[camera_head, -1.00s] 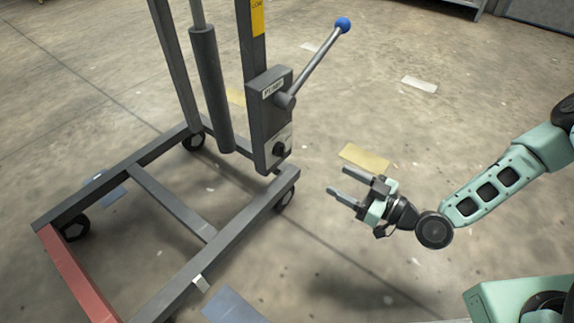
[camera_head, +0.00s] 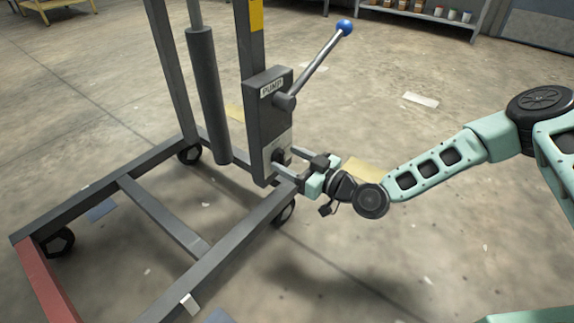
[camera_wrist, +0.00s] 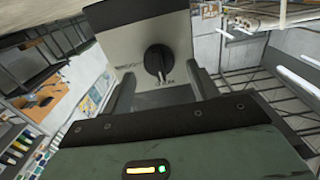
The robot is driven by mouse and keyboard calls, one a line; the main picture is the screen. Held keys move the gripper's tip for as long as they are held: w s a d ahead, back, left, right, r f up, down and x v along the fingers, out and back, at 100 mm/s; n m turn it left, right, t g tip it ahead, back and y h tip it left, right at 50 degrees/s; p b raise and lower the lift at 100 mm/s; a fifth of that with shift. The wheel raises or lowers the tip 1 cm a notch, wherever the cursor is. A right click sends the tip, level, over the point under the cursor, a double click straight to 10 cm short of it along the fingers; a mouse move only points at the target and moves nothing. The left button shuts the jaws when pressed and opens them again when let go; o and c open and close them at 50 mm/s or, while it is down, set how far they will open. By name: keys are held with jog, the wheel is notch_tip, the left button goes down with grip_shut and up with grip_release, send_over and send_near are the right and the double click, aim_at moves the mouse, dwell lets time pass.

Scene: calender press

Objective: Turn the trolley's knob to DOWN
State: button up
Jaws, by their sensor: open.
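The black knob (camera_wrist: 157,60) sits on a pale plate (camera_wrist: 128,60) on the trolley's pump box; in the wrist view its ridge runs roughly up and down the picture. Small lettering lies left of it and below it, too small to read surely. In the head view the knob (camera_head: 279,156) shows dark between my fingers on the lower part of the pump box (camera_head: 268,112). My gripper (camera_head: 279,160) is open, its fingers on either side of the knob; I cannot tell whether they touch it. The wrist view shows my gripper (camera_wrist: 163,90) with a gap around the knob.
The pump lever (camera_head: 318,62) with a blue ball rises above the box. The trolley's grey base frame (camera_head: 160,215) stands on castors below and left. Open floor lies right of the trolley. Shelves with tins (camera_head: 420,14) are far back.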

jog(key=shift+w+a, duration=0.45)
jog(key=shift+a, duration=0.1)
jog(key=c, duration=1)
